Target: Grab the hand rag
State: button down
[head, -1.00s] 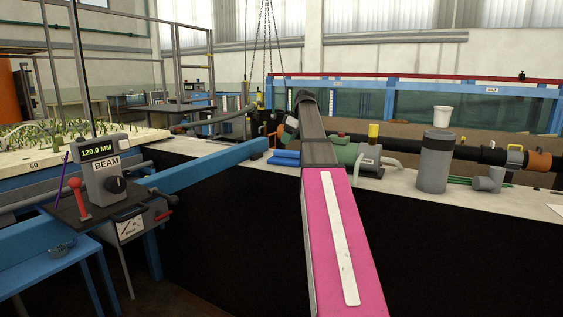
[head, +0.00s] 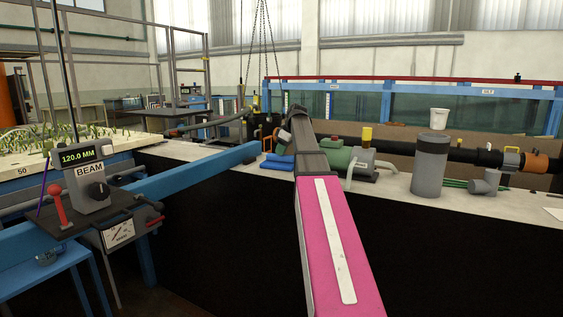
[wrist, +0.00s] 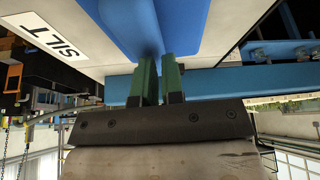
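The hand rag looks to be the blue folded cloth (head: 277,162) on the pale bench top, left of the green pump. In the wrist view the blue cloth (wrist: 190,22) fills the top middle, straight beyond my fingertips. My gripper (wrist: 160,62) shows two green fingers standing a narrow gap apart, with nothing seen held between them. Their tips are close to the cloth's near edge; I cannot tell whether they touch it. In the head view my pink arm reaches out toward the cloth's right side, and the fingers are hidden.
The green pump (head: 337,158) stands just right of the cloth. A grey cylinder (head: 430,164) with a white cup (head: 439,118) stands farther right. A blue beam (head: 192,172) and the BEAM display unit (head: 88,178) are at left. A SILT label (wrist: 47,37) lies near the cloth.

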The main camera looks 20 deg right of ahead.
jog(key=shift+w+d+f, duration=0.1)
jog(key=shift+w+f, duration=0.05)
jog(key=shift+f, duration=0.35)
jog(key=shift+w+d+f, duration=0.1)
jog(key=shift+w+f, duration=0.05)
jog(key=shift+f, duration=0.35)
jog(key=shift+w+r, duration=0.25)
jog(key=shift+r, duration=0.5)
notch_tip(320, 180, up, 2)
jog(key=shift+r, duration=0.2)
jog(key=s+a+r, duration=0.6)
jog(key=s+r, duration=0.1)
jog(key=s, duration=0.3)
jog(key=c, duration=1.8)
grip_release()
jog(key=shift+a, duration=0.1)
jog(key=o, duration=1.4)
